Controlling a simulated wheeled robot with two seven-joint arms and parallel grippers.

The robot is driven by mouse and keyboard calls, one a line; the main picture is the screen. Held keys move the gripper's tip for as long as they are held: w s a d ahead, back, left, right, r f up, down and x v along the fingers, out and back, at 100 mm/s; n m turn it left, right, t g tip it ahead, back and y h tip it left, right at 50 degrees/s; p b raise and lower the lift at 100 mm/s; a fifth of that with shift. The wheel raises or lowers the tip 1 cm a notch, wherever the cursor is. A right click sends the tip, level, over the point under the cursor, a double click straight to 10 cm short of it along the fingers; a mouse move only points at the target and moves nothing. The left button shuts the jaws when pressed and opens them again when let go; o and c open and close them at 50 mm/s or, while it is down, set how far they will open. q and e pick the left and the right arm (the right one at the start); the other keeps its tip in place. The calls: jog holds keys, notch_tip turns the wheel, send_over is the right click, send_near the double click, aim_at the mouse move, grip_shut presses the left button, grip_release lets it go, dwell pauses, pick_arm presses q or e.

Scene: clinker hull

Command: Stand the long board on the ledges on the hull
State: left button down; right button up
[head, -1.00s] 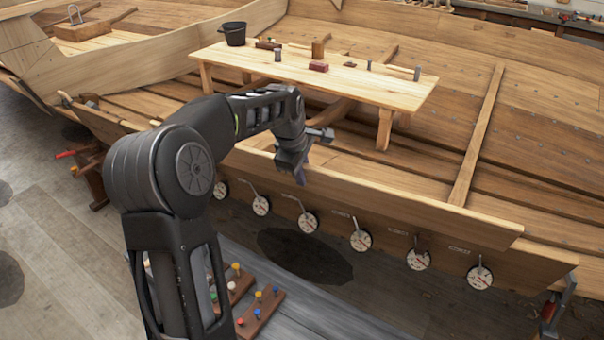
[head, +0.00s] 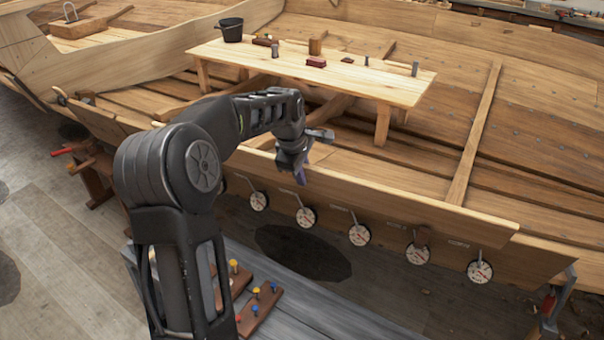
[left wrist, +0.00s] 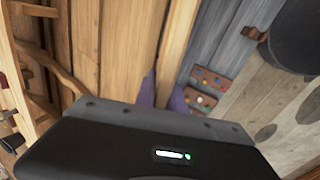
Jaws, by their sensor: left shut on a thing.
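The long board (head: 400,201) is a pale plank running along the near side of the hull (head: 550,190), just above a row of dials. My left gripper (head: 301,174) is shut on its upper edge, left of the board's middle. In the left wrist view the purple fingers (left wrist: 163,92) sit on either side of the board's narrow pale edge (left wrist: 178,38). The ledges cannot be made out, so I cannot tell whether the board touches them. The board's left end is partly hidden behind my left arm. My right gripper is not in view.
Several round dials (head: 359,235) with levers hang below the board. A wooden bench (head: 390,91) with a black bucket (head: 231,29) and small items stands inside the hull.

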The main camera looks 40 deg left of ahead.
pick_arm(q)
jog(key=shift+f, duration=0.1)
dwell(0.3)
jog(key=shift+b+x, duration=0.5)
jog(key=shift+x, duration=0.6)
jog(key=shift+w, duration=0.2)
